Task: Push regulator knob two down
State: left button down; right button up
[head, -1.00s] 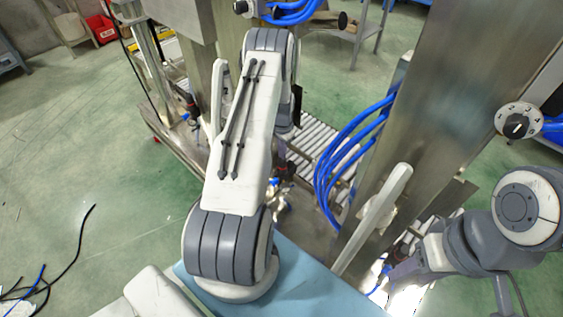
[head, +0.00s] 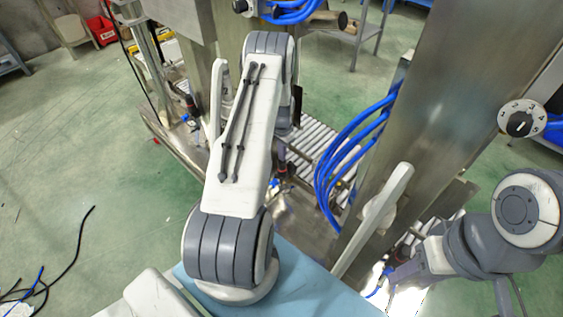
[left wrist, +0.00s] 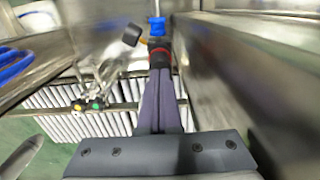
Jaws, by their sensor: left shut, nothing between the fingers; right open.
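In the left wrist view, a dark regulator knob with a red ring and a blue part above it (left wrist: 158,52) stands straight ahead of my left gripper (left wrist: 160,76). The gripper's fingers are shut with nothing between them. The tips are right at the knob's lower end; I cannot tell whether they touch it. The knob's number cannot be read. In the head view my left arm covers most of this area, and a dark finger part of the left gripper (head: 281,166) shows beside the forearm. My right gripper (head: 398,278) is open at the lower right, partly hidden by its arm.
A roller conveyor (head: 318,140) runs behind my left arm. Blue hoses (head: 345,150) loop beside a steel column (head: 430,110). A numbered dial (head: 521,121) is at the right edge.

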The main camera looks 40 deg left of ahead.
pick_arm(q)
jog(key=shift+r+p, duration=1.65)
jog(key=shift+r, duration=1.1)
jog(key=shift+d+r, duration=0.1)
jog(key=s+d+r+t, duration=0.1)
jog(key=s+d+r, duration=0.1)
jog(key=d+r, duration=0.75)
jog(key=s+d+r+t, duration=0.1)
jog(key=s+d+r, duration=0.1)
jog(key=d+r, duration=0.7)
jog(key=s+d+r+m, duration=0.2)
jog(key=s+d+r, duration=0.2)
jog(key=s+d, duration=0.2)
jog(key=s+d+r+m+g, duration=0.1)
jog(key=s+d+r+m, duration=0.1)
jog(key=s+d, duration=0.5)
jog(key=s+d+r+m+g+h, duration=0.1)
jog(key=s+d+r, duration=0.4)
jog(key=s, duration=0.5)
jog(key=shift+s+d+r+m, duration=0.3)
jog(key=shift+s+d+m, duration=0.1)
jog(key=shift+d+m, duration=0.25)
